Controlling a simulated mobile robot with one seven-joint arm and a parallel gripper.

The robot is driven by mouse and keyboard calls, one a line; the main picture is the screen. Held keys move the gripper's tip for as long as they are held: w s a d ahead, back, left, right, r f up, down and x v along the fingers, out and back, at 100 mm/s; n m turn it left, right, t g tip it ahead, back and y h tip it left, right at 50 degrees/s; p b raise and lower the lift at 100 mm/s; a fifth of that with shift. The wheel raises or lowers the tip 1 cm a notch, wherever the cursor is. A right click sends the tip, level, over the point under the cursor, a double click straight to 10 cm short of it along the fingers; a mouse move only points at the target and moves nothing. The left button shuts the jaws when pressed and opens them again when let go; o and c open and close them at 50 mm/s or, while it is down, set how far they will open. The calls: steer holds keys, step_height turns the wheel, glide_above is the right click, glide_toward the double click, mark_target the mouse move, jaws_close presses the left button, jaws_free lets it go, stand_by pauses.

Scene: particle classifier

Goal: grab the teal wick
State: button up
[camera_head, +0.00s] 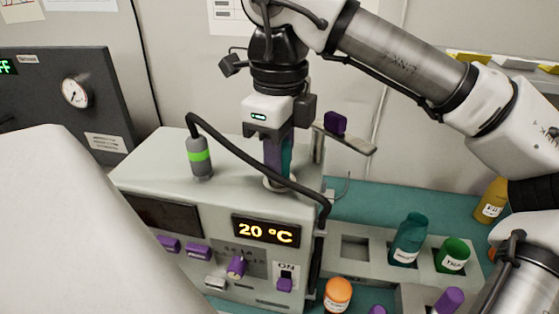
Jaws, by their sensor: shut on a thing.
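The teal wick (286,157) shows as a narrow upright teal strip under the white hand of my gripper (277,158). My gripper points straight down and is shut on the wick. A purple-grey upright part shows just left of the teal strip. The wick's lower end is at a pale round ring (279,184) on top of the grey machine (150,177). A black cable passes in front of this spot, and I cannot tell whether the wick is inside the ring or just above it.
A grey cylinder with a green band (199,157) stands left of my gripper. A purple knob (335,122) sits on a metal bar close to its right. A teal bottle (408,240), a green container (453,255) and an orange-capped one (337,294) stand lower right.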

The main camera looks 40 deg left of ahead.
step_height(320, 180, up, 8)
steer(key=shift+f, duration=0.2)
step_height(320, 180, up, 11)
steer(key=p, duration=1)
steer(key=shift+r, duration=0.15)
